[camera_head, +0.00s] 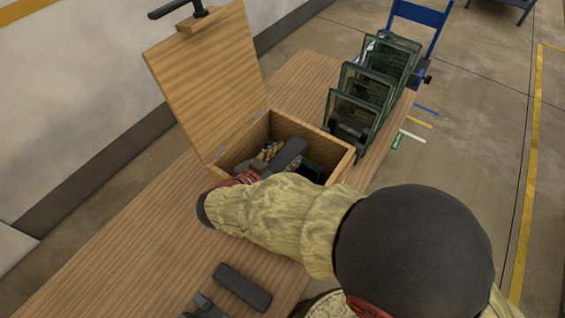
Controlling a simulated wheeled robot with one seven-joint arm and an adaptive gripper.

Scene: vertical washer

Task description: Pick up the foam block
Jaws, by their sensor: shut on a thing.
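A dark grey oblong block, which I take to be the foam block (291,152), shows tilted inside the open wooden box (338,161). My gripper (272,164) reaches over the box's near left side and into it. It is shut on the block, though my wrist and sleeve-covered arm hide most of the fingers and the contact. I cannot tell whether the block touches the box floor.
The box's lid (205,75) stands open at the back left. Small brownish items (268,150) lie inside. Green-framed panels (365,95) stand in a rack behind the box. Another dark block (242,287) lies on the wooden table (130,255) in front. The table's left part is clear.

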